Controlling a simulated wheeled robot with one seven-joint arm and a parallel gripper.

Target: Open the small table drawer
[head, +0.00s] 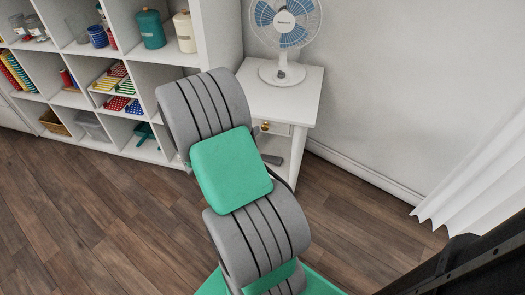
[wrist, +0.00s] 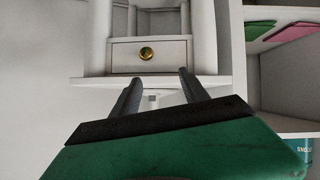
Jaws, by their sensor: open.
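The small white table (head: 300,104) stands against the wall, right of the shelf. Its drawer (head: 279,129) has a round brass knob (head: 265,127), and my arm hides part of the front. In the wrist view the drawer (wrist: 170,54) looks closed, with the knob (wrist: 146,53) in the middle of its front. My gripper (wrist: 157,84) is open and empty. Its two fingers point toward the drawer front, with the knob between their lines and apart from them. In the head view my arm mostly hides the gripper.
A white fan (head: 282,72) stands on the table. A white curtain (head: 475,175) hangs at the right. The wooden floor (head: 360,215) right of my arm is clear.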

